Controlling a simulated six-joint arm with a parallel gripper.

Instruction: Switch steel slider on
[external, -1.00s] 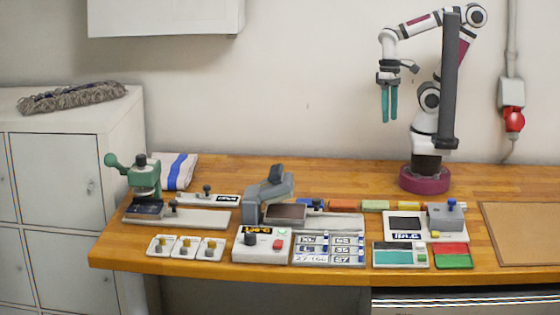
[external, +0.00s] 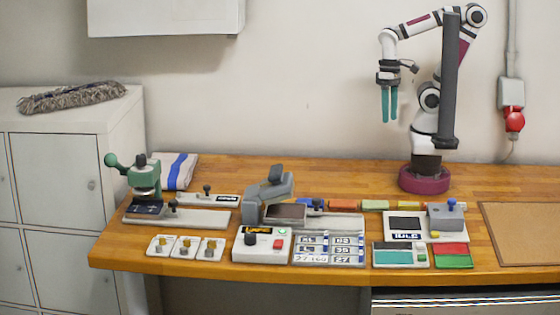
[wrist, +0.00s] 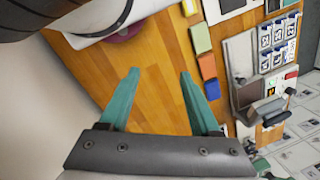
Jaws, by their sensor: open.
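Three small white plates with knobs (external: 185,247) stand at the front left of the bench; they look like sliders or switches with brass and grey parts. The right one (external: 210,249) has a grey lower knob, but I cannot tell for sure which is the steel slider or its setting. My gripper (external: 389,105) hangs high above the back right of the bench, far from these plates. Its teal fingers are apart and empty, also in the wrist view (wrist: 160,90).
A green-handled press (external: 146,185) stands at the left. A grey heat press (external: 270,190) and control box (external: 262,246) stand mid-bench, beside number tiles (external: 329,250). A display unit (external: 408,227) is at the right. Bare wood lies around my base.

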